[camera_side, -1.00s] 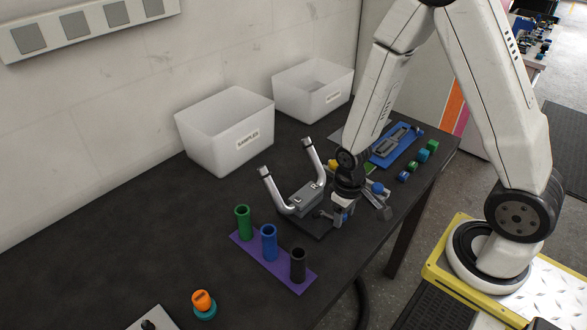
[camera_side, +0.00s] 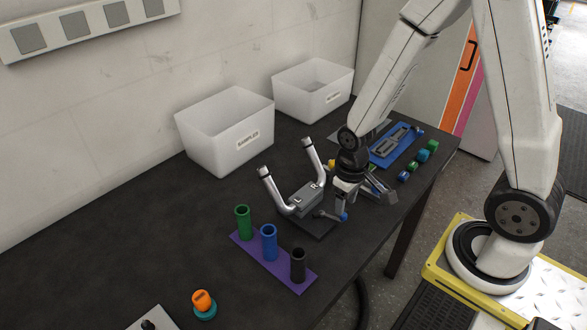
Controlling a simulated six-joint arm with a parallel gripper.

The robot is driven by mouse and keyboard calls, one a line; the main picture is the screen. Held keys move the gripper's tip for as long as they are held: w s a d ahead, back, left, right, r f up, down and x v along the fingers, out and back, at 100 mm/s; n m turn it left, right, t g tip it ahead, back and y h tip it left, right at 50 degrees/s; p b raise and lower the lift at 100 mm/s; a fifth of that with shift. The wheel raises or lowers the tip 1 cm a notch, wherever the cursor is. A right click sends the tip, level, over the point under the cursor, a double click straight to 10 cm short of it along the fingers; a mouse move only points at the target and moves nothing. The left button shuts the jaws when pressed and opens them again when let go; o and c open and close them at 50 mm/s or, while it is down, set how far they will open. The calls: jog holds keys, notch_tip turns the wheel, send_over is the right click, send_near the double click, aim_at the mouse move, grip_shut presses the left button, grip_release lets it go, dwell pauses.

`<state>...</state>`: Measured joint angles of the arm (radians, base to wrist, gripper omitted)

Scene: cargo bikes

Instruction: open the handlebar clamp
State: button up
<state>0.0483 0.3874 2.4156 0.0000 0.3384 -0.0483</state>
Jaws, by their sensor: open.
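The handlebar clamp (camera_side: 308,199) is a grey block on a dark base plate, with a silver U-shaped handlebar (camera_side: 274,190) rising from it, both ends pointing up. A dark lever with a blue tip (camera_side: 343,217) sticks out from the clamp's right side, low over the plate. My gripper (camera_side: 346,202) is open, just above and behind the lever's blue tip, and looks apart from it. The fingers are small here, and my wrist hides part of what lies behind the clamp.
A purple rack (camera_side: 247,247) with green, blue and black cylinders stands in front. An orange-and-teal knob (camera_side: 203,304) is near the front. Two white bins (camera_side: 222,130) stand along the wall. A blue tray (camera_side: 382,159) and small blocks lie right of my arm. The left table surface is clear.

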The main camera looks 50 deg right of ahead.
jog(key=shift+r, duration=0.1)
jog(key=shift+r, duration=1.4)
jog(key=shift+r, duration=0.1)
jog(key=r+t, duration=0.1)
jog(key=a+r, duration=0.1)
jog(key=r, duration=0.1)
jog(key=r+t, duration=0.1)
jog(key=r, duration=0.1)
jog(key=shift+s+a+t, duration=0.2)
jog(key=shift+s+t, duration=0.05)
jog(key=shift+t, duration=0.05)
